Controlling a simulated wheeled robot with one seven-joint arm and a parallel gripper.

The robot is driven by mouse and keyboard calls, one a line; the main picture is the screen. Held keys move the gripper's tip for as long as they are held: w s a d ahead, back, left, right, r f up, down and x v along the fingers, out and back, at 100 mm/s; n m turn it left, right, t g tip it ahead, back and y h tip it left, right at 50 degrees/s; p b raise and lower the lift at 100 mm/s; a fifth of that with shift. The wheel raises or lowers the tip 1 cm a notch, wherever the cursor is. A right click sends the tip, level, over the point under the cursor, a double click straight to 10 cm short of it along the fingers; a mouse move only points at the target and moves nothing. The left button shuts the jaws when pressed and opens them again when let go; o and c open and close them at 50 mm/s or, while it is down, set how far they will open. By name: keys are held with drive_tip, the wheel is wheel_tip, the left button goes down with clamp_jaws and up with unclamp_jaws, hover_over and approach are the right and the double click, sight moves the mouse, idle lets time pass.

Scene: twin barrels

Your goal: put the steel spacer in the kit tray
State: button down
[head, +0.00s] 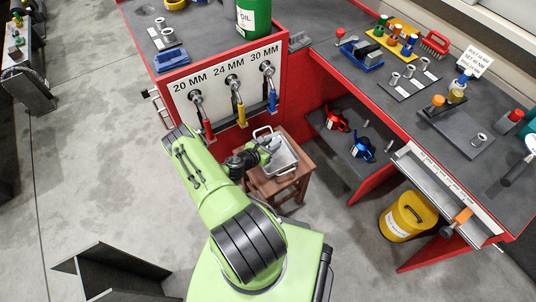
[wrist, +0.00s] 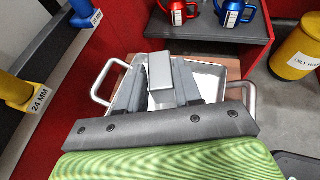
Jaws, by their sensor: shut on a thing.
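The kit tray (head: 286,160) is a silvery metal tray with wire handles, standing on a small brown wooden stool. In the wrist view the tray (wrist: 210,80) lies behind and below the fingers. My gripper (head: 266,146) reaches over the tray's left part. In the wrist view my gripper (wrist: 160,88) is shut on the steel spacer (wrist: 160,70), a light grey, boxy piece between the two fingers. The spacer appears over the tray's inside. Its underside is hidden, and I cannot tell whether it touches the tray floor.
A red cabinet with hanging wrenches (head: 239,110) stands behind the stool. Red and blue jugs (head: 337,121) sit on a low shelf to the right. A yellow bin (head: 408,217) stands on the floor.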

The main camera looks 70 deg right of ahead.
wheel_tip(320, 180, down, 5)
drive_tip(key=shift+w+f+b, duration=0.1)
drive_tip(key=shift+f+b, duration=0.05)
drive_tip(key=shift+b, duration=0.8)
drive_tip(key=shift+f, duration=0.15)
drive_tip(key=c, duration=0.8)
unclamp_jaws()
drive_tip(key=shift+a+r, duration=0.15)
drive_tip(key=shift+r, duration=0.05)
drive_tip(key=p+v, duration=0.3)
drive_tip(key=v, duration=0.8)
drive_tip(key=shift+w+a+p, duration=0.2)
drive_tip(key=shift+a+p, duration=0.1)
drive_tip(key=shift+p, duration=0.1)
